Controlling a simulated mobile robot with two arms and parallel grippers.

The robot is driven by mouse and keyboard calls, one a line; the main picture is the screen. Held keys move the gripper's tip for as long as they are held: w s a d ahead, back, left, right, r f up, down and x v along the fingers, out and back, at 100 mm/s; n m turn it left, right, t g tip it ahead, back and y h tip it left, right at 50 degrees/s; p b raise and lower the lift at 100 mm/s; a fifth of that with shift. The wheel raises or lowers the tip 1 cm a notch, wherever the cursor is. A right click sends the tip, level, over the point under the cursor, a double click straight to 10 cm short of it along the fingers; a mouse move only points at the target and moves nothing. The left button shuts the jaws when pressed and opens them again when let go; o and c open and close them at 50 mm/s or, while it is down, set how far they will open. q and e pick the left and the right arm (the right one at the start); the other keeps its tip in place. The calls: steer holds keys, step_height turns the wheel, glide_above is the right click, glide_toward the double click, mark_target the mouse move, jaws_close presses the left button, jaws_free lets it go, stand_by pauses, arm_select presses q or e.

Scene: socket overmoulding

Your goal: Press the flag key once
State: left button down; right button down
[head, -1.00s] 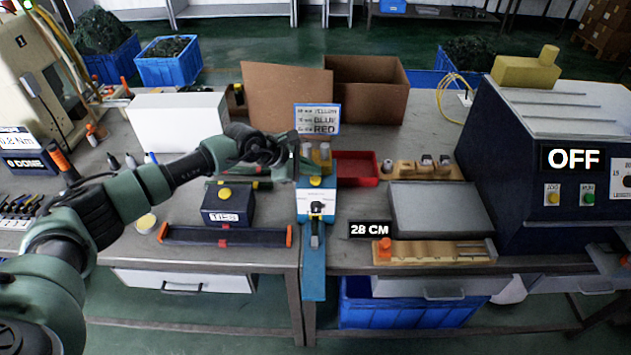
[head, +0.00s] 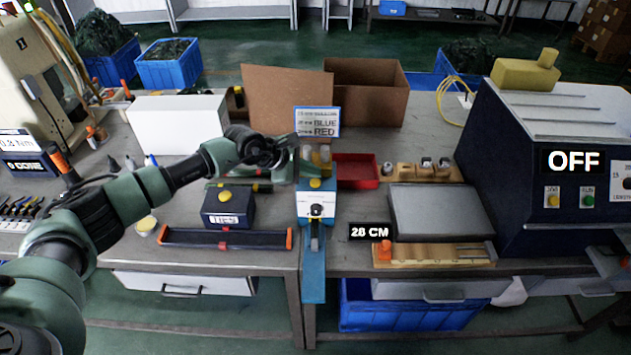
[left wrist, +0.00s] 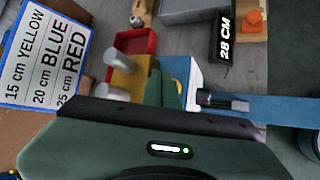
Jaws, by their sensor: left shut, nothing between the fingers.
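No key marked with a flag can be read in either view. A blue-and-white bench device (head: 316,208) with a yellow round button (head: 315,183) on top stands at the centre front of the bench. A dark box (head: 229,207) with a small display and a yellow button (head: 224,195) stands to its left. My left gripper (head: 290,170) is shut and empty, just behind and left of the blue-and-white device. In the left wrist view its green fingers (left wrist: 165,90) are beside the device's white body (left wrist: 192,87). My right gripper is not in view.
A sign (head: 318,121) with colour lengths stands behind the gripper. A red tray (head: 357,170) and a grey plate (head: 440,211) lie to the right. A large dark machine (head: 550,190) reading OFF stands at the far right. A white box (head: 178,124) is behind my left arm.

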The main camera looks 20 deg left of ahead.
mark_target(312, 183)
arm_select(q)
steer(key=shift+f, duration=0.1)
stand_by(0.7)
steer(key=shift+f+b, duration=0.3)
steer(key=shift+b, duration=0.25)
steer(key=shift+f+b, duration=0.45)
steer(key=shift+b, duration=0.05)
stand_by(0.5)
stand_by(0.3)
steer(key=shift+r+p, duration=0.4)
steer(key=shift+r, duration=0.45)
steer(key=shift+r+p, duration=1.25)
steer(key=shift+r, duration=1.3)
